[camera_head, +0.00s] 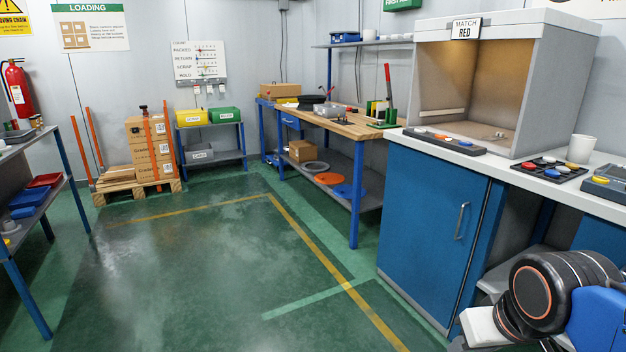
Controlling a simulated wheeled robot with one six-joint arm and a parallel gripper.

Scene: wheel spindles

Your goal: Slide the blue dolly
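A flat blue disc (347,190) lies on the lower shelf of the wooden-topped workbench, near its front right leg. It is the only low blue round thing I see, and I cannot tell for sure that it is the blue dolly. An orange disc (328,178) lies just behind it to the left, and a grey ring (316,167) lies farther back. My gripper does not show clearly; only bulky black and blue parts, likely of my arm, fill the lower right corner, far from the disc.
The wooden-topped workbench (345,119) stands over the discs, its blue leg close by. A blue cabinet (430,225) stands to the right. A shelving unit (60,165) is at left, and a pallet (137,190) with boxes is at the back. The green floor (190,270) between is clear.

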